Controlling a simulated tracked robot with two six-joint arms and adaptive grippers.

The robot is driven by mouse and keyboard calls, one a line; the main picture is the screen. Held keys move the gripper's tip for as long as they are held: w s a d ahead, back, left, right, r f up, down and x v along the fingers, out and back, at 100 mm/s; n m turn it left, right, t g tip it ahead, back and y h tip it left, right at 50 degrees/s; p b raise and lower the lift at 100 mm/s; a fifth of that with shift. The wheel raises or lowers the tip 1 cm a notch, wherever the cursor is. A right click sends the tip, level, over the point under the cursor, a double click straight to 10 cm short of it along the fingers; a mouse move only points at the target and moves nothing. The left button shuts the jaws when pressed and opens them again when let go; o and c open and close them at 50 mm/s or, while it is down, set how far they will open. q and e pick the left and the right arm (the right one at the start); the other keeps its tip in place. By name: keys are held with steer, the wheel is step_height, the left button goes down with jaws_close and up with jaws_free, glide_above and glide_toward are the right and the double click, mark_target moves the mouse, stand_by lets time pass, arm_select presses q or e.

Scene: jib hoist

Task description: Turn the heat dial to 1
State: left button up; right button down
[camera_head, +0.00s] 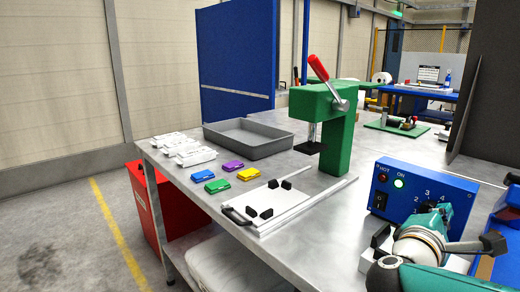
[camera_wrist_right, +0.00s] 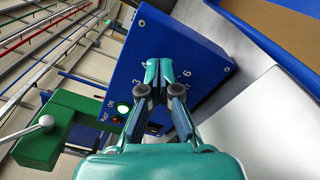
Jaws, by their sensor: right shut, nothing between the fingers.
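The blue heat control box (camera_head: 381,178) stands at the right of the bench, with the numbers 2, 3 and 4 legible on its face. In the right wrist view the box (camera_wrist_right: 190,38) is tilted, and 3, 4 and 6 show around my fingers. My right gripper (camera_head: 445,208) is at the front of the box. Its fingertips (camera_wrist_right: 158,70) are together in front of the dial area, with nothing seen between them. The dial is hidden behind the fingers, so its setting and any contact cannot be told. My left gripper is not in view.
The ON lamp (camera_head: 399,183) glows green beside a red HOT lamp (camera_head: 384,178) and a black switch (camera_head: 380,201). A green press (camera_head: 338,140) with a red-handled lever stands left of the box. A grey tray (camera_head: 285,148) and coloured blocks lie farther left.

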steer(key=b+v, duration=0.1)
steer(key=v, duration=0.4)
steer(key=shift+r, duration=0.1)
steer(key=shift+s+a, duration=0.3)
steer(key=shift+s, duration=0.1)
